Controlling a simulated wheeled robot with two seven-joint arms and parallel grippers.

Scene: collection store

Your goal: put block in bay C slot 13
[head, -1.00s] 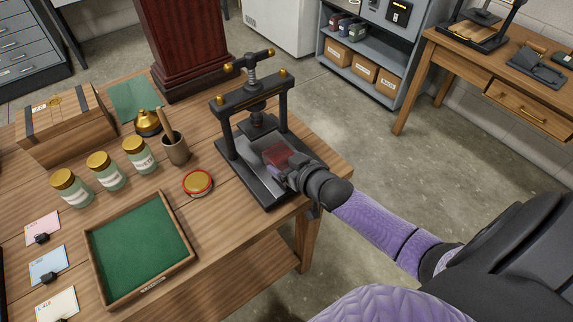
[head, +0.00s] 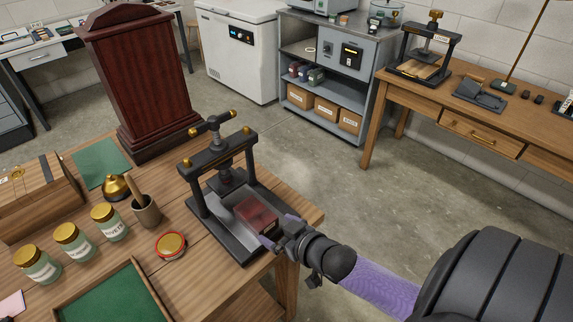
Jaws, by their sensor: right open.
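A dark red block (head: 256,214) lies on the metal bed of the black screw press (head: 207,210) at the table's right corner. My right gripper (head: 273,240) is open at the near right end of the block, its fingers close beside it; I cannot tell whether they touch. The block rests on the bed, in front of the press's screw and platen. My left gripper is not in view. No label reading bay C or slot 13 can be made out.
A tall dark red wooden cabinet (head: 138,80) stands behind the press. A red-rimmed tin (head: 171,245), a cup with a pestle (head: 146,210), several jars and a green-lined tray (head: 140,277) are to the left. Open floor (head: 345,200) lies to the right.

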